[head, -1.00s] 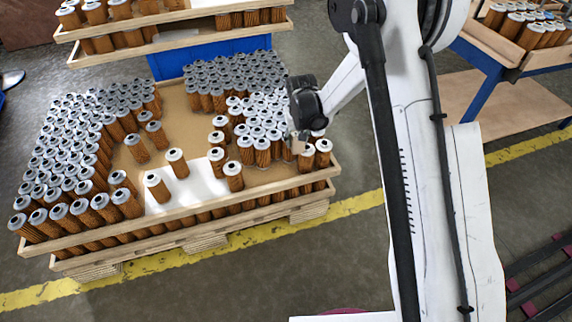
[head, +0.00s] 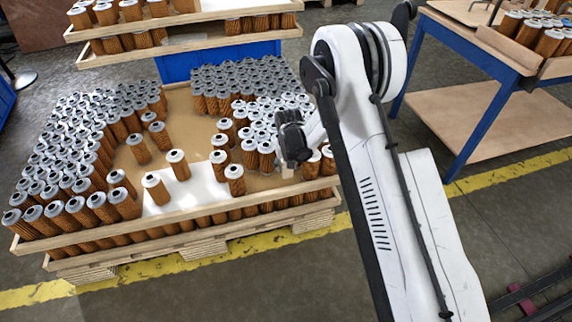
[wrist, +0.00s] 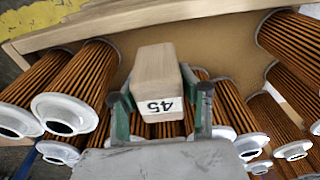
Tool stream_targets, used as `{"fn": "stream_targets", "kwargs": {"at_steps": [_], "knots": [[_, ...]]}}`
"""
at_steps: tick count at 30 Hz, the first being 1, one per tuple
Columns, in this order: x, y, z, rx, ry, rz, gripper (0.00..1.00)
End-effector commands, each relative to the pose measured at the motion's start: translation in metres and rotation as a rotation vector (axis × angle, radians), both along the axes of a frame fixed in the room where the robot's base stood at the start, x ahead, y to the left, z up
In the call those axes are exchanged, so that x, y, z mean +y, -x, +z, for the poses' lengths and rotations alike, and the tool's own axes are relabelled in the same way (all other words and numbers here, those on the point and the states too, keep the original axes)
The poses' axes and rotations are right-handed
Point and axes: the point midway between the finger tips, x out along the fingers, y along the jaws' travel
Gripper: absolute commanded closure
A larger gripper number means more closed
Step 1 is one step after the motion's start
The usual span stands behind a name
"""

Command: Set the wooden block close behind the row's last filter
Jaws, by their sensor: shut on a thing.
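The wooden block (wrist: 155,68) is pale wood with a "45" label on its near end. My gripper (wrist: 161,100) is shut on it, a green-padded finger on each side. In the wrist view, brown pleated filters (wrist: 72,82) with white end caps stand to the left, to the right and behind the fingers. In the head view my gripper (head: 291,145) is over the right front part of the filter tray (head: 200,208), among white-capped filters (head: 266,155). I cannot tell which filter ends the row, or whether the block touches the tray floor.
The tray's wooden wall (wrist: 150,34) runs close beyond the block in the wrist view. Grey-capped filters (head: 70,150) crowd the tray's left side. Several filters stand loosely in the middle, near a white sheet (head: 205,185). A blue-legged table (head: 490,110) stands at the right.

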Motion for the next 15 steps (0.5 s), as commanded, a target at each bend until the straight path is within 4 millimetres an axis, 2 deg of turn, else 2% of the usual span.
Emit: {"fn": "stream_targets", "kwargs": {"at_steps": [15], "knots": [[0.000,0.000,-0.037,0.000,0.000,0.000,0.97]]}}
